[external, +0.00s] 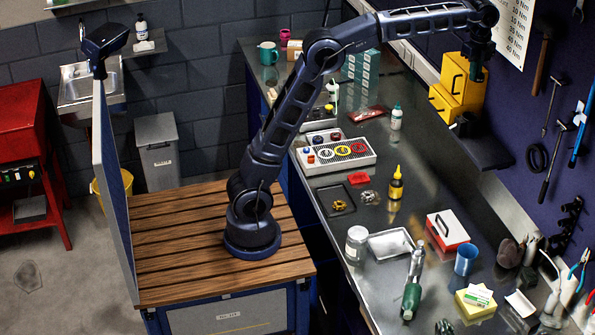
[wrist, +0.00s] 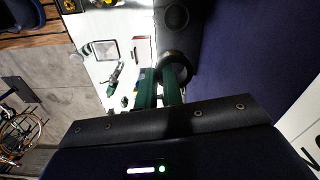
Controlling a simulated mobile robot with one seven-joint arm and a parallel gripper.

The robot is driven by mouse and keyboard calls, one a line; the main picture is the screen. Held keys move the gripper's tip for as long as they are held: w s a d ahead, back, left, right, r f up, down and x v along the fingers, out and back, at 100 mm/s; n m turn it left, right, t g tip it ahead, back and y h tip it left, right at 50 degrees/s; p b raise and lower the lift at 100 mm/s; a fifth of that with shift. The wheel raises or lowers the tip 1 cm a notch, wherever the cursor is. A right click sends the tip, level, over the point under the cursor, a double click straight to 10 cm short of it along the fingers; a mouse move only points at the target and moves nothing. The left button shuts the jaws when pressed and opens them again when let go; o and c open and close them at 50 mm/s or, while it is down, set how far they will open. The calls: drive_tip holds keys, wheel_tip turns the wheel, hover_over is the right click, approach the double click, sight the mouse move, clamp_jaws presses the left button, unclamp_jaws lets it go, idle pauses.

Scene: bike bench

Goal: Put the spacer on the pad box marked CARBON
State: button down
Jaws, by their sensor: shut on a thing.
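My gripper (external: 479,73) is raised over the far right of the bench, in front of the yellow stepped boxes. In the wrist view my gripper (wrist: 161,76) has its green fingers close together, with a dark ring-like thing (wrist: 180,66) at their tips. I take this to be the spacer, though the fingers partly hide it and its shape is hard to make out. In the external view it cannot be told from the dark gripper. No CARBON marking is readable. A stack of small green boxes (external: 362,68) stands at the back of the bench.
Yellow stepped boxes (external: 458,92) stand against the tool wall. A white-and-green box (external: 478,295) lies on a yellow block at the front right. A grey parts tray (external: 335,160), a bottle (external: 396,118) and a red-and-white box (external: 447,230) also stand on the bench (external: 432,165).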

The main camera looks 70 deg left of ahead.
drive_tip(key=d+f+m, duration=0.2)
drive_tip(key=d+f, duration=0.1)
drive_tip(key=d, duration=0.4)
drive_tip(key=d+f+m, duration=0.3)
drive_tip(key=d+f, duration=0.1)
drive_tip(key=d, duration=0.3)
drive_tip(key=m, duration=1.2)
hover_over(475, 291)
wheel_tip(475, 291, down, 18)
drive_tip(key=r, duration=0.1)
wheel_tip(475, 291, down, 20)
drive_tip(key=shift+w+f, duration=0.1)
drive_tip(key=shift+f, duration=0.15)
drive_tip(key=shift+f, duration=0.15)
drive_tip(key=c, duration=1.5)
unclamp_jaws()
drive_tip(key=shift+c, duration=0.2)
